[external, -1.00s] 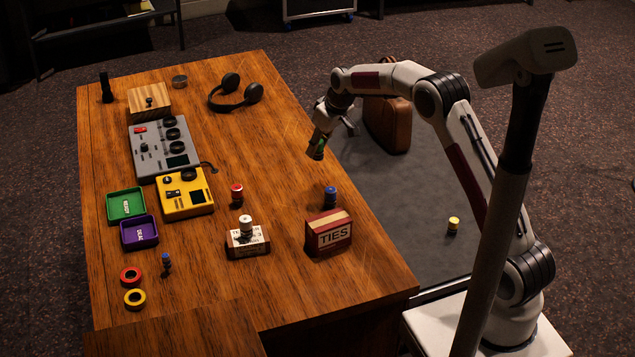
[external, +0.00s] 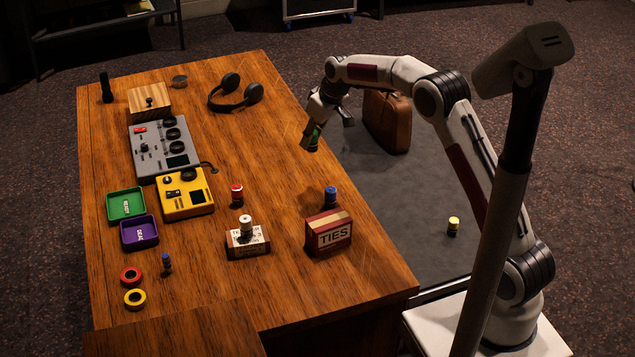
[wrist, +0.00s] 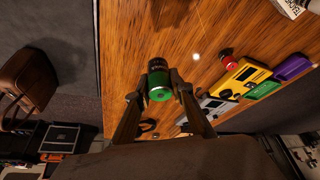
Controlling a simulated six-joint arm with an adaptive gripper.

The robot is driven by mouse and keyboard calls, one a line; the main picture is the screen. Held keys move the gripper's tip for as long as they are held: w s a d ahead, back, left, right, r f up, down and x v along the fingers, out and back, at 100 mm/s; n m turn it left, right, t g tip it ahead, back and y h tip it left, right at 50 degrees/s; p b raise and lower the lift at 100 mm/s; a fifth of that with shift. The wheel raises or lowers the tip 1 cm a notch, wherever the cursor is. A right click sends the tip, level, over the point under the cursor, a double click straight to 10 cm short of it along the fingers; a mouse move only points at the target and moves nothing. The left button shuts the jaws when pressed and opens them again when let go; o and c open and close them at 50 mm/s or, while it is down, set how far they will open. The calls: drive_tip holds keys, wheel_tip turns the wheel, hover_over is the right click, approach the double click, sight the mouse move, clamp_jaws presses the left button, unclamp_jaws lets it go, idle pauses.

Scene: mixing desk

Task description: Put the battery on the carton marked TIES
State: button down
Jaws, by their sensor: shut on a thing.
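My gripper (external: 314,136) is raised above the right edge of the desk, beyond the carton marked TIES. It is shut on a dark battery with a green end (wrist: 159,90), held between the two fingers in the wrist view; the green also shows in the external view (external: 316,133). The carton marked TIES (external: 330,237), red with a tan top stripe and a white label, stands on the desk's near right part. A blue-topped battery (external: 330,194) is at its far side; its lower end is partly hidden.
A white carton (external: 248,248) left of TIES bears a white-topped battery (external: 246,226). A red-topped battery (external: 237,196) stands beyond it. A yellow device (external: 186,193), green tray (external: 126,205) and purple tray (external: 139,232) are left. A yellow-topped battery (external: 453,226) is off the desk.

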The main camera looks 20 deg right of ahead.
drive_tip(key=s+a+r+n, duration=0.2)
drive_tip(key=s+a+r, duration=0.3)
drive_tip(key=s+r, duration=0.5)
drive_tip(key=s+f+n+g+y, duration=0.1)
drive_tip(key=s+f+n, duration=0.2)
drive_tip(key=s, duration=1)
drive_tip(key=shift+s+d+f, duration=0.35)
drive_tip(key=shift+d+f, duration=0.05)
drive_tip(key=shift+f, duration=0.35)
drive_tip(key=shift+f, duration=0.1)
drive_tip(key=shift+f, duration=3.05)
drive_tip(key=shift+f, duration=0.1)
